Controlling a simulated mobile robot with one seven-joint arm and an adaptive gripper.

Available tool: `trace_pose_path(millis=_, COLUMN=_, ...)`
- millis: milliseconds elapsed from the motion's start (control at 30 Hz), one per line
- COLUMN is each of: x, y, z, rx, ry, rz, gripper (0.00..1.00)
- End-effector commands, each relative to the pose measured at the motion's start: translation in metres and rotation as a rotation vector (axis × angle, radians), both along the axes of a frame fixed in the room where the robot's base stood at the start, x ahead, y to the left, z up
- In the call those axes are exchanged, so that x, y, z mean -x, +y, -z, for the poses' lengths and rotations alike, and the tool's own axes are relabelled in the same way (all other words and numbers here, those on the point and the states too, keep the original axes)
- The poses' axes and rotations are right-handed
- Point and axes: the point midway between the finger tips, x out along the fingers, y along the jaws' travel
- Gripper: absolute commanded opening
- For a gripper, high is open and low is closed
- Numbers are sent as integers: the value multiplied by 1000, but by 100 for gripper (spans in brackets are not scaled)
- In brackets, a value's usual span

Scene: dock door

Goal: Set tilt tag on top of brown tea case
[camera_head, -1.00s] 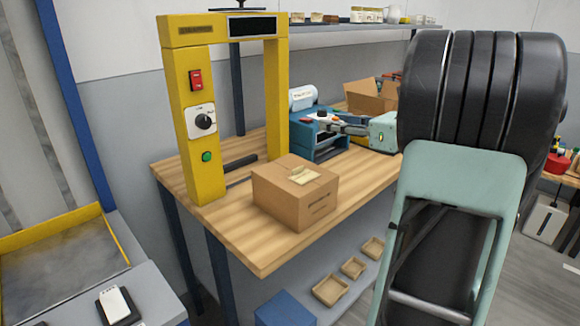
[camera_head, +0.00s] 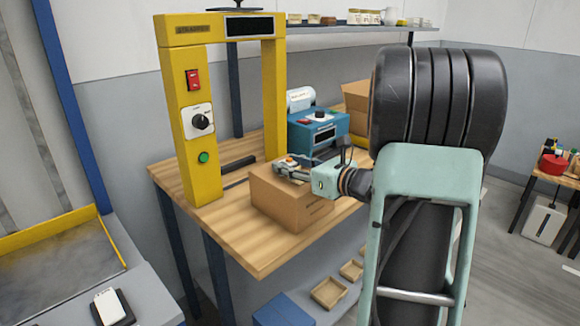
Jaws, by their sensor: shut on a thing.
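The brown tea case (camera_head: 278,205) is a cardboard box on the wooden bench, in front of the yellow frame. My gripper (camera_head: 292,168) is over the top of the case, reaching in from the right. It is shut on a small white and orange piece, the tilt tag (camera_head: 290,160), at the far left part of the case's top. The tag is tiny and partly hidden by the fingers. I cannot tell whether it touches the case. The pale label on the case's top is mostly hidden by my gripper.
The yellow strapping frame (camera_head: 187,120) stands just left of and behind the case. A blue machine (camera_head: 318,133) and an open cardboard box (camera_head: 356,100) are farther back. The bench's front left surface (camera_head: 250,245) is clear. Small trays (camera_head: 330,292) lie on the lower shelf.

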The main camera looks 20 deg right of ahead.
Motion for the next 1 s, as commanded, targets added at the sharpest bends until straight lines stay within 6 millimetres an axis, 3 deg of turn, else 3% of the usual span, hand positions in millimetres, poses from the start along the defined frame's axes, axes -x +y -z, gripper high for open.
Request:
trace_pose_path(millis=333, x=0, y=0, z=3, rx=0, ry=-1, rz=-1, gripper=18)
trace_pose_path(millis=367, x=0, y=0, z=2, rx=0, ry=-1, rz=-1, gripper=39)
trace_pose_path(millis=500, x=0, y=0, z=1, rx=0, ry=-1, rz=-1, gripper=54)
trace_pose_path(millis=867, x=0, y=0, z=-1, rx=0, ry=-1, rz=-1, gripper=54)
trace_pose_path(millis=1000, x=19, y=-8, z=-3, rx=1, ry=-3, rz=2, gripper=54)
